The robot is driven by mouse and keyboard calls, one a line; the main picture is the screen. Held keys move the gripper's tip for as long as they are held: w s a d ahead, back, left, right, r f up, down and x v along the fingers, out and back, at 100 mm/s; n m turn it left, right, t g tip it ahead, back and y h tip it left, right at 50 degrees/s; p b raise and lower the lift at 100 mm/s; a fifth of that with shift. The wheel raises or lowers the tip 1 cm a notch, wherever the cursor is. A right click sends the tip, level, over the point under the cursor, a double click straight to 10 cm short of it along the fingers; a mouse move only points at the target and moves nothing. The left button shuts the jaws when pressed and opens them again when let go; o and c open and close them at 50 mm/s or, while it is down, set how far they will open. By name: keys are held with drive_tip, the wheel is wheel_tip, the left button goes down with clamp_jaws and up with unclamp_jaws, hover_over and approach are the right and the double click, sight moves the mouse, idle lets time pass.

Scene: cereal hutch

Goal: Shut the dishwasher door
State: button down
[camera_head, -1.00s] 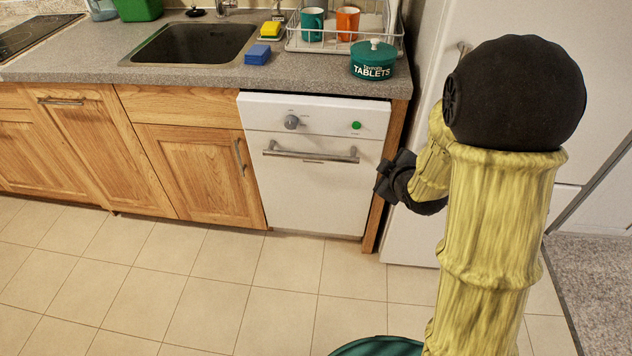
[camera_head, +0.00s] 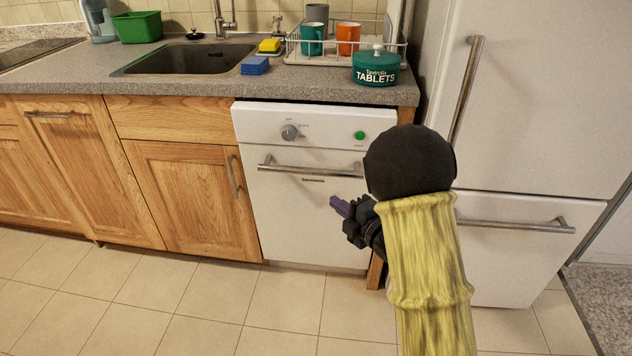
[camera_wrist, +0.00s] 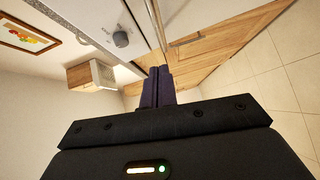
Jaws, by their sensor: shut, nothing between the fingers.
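The white dishwasher door (camera_head: 295,222) stands upright under the counter, with a bar handle (camera_head: 312,170) across its upper part. It looks closed or nearly so; I cannot tell whether it is fully flush or latched. The control panel above it has a grey knob (camera_head: 289,132) and a green button (camera_head: 360,135). The knob also shows in the wrist view (camera_wrist: 120,38). My gripper (camera_head: 338,206) is shut and empty, in front of the door's right half and below the handle. Its purple fingers lie together in the wrist view (camera_wrist: 157,86). Contact with the door cannot be told.
Wooden cabinets (camera_head: 190,195) adjoin on the left, and a tall white fridge (camera_head: 545,100) stands on the right. A teal tablets tin (camera_head: 376,72) sits near the counter's front edge, beside a dish rack (camera_head: 300,57). The tiled floor (camera_head: 200,300) in front is clear.

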drive_tip(key=b, duration=0.2)
approach(307, 172)
drive_tip(key=a, duration=0.5)
drive_tip(key=w, duration=0.2)
drive_tip(key=w+d+b, duration=0.1)
drive_tip(key=shift+w+f, duration=0.3)
drive_tip(key=shift+w, duration=0.3)
drive_tip(key=shift+r, duration=0.15)
